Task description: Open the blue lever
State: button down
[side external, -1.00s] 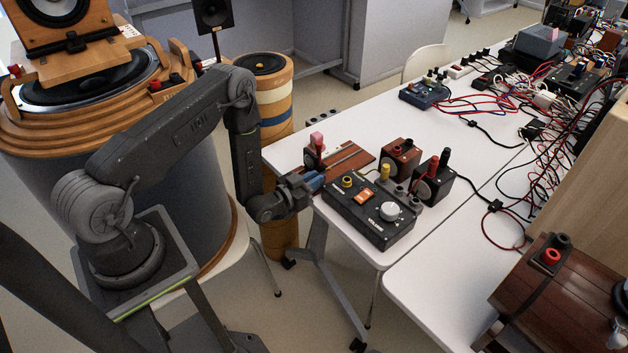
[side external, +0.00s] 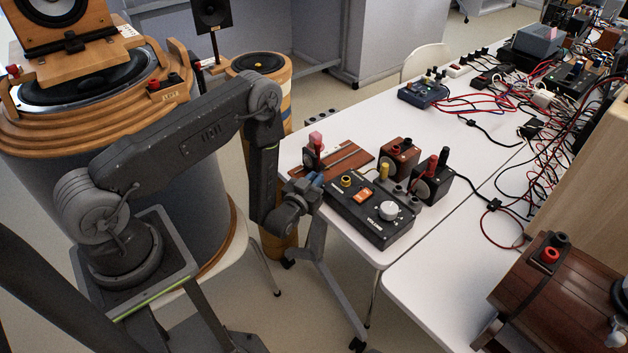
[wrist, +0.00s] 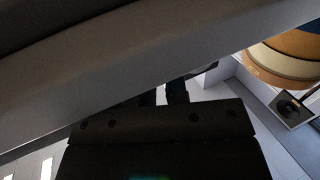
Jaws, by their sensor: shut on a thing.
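The blue lever (side external: 318,180) shows as a small blue piece at the left end of the black control box (side external: 362,216) in the side view. My gripper (side external: 308,186) is at the lever, low beside the table's left edge, and is shut on it. The fingers and the lever's exact angle are too small to make out. The box also carries an orange switch, a yellow-ringed socket and a white knob. In the wrist view, dark finger shapes (wrist: 163,93) show above my dark gripper body, and the lever cannot be made out.
A wooden board (side external: 345,158) with a red-topped clip lies behind the box. A large wooden speaker (side external: 95,85) stands at left. Cables crowd the table's far right; its front middle is clear.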

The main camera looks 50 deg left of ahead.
dwell(0.3)
jog(key=c, duration=1.4)
grip_release()
